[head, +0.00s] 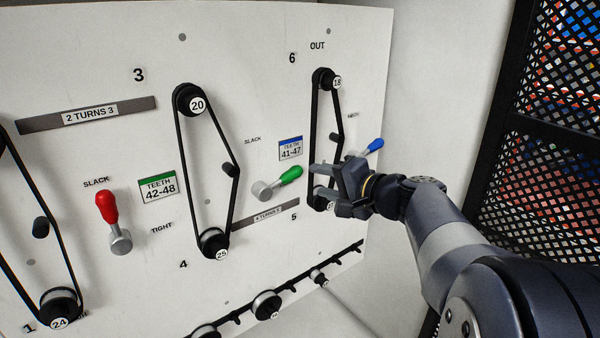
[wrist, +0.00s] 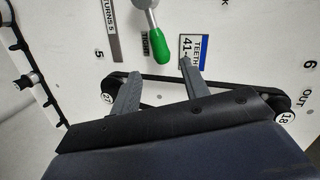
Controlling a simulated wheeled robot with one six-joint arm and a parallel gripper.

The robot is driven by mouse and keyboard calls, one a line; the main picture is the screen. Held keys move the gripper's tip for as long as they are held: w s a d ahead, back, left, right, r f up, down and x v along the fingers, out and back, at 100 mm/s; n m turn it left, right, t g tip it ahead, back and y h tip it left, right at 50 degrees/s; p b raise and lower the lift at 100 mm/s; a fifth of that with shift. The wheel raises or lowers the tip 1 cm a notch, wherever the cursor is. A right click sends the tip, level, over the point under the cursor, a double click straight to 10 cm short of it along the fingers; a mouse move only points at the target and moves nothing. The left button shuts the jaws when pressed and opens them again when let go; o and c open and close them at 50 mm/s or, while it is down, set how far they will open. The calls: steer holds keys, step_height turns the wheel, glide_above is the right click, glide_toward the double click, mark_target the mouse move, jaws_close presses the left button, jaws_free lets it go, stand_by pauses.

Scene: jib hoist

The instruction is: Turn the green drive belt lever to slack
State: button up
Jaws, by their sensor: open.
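The green drive belt lever (head: 290,175) is on the white panel, its grey hub at the left and its green handle pointing right and slightly up. The SLACK label (head: 252,140) is above and left of the handle. In the wrist view, the green handle (wrist: 158,46) points down toward my gripper, with the TIGHT label (wrist: 146,44) right beside it. My gripper (head: 320,182) is open and empty, just right of the handle's tip. In the wrist view, the fingers of my gripper (wrist: 160,80) are on either side of the line of the handle, apart from it.
A red lever (head: 107,207) points up at the left. A black mesh screen (head: 530,130) stands at the right.

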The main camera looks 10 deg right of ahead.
mark_target(295, 175)
steer(key=x, duration=0.8)
steer(key=shift+w+a+f+p, duration=0.1)
steer(key=shift+w+a+p, duration=0.1)
steer(key=shift+p, duration=0.2)
jaws_close()
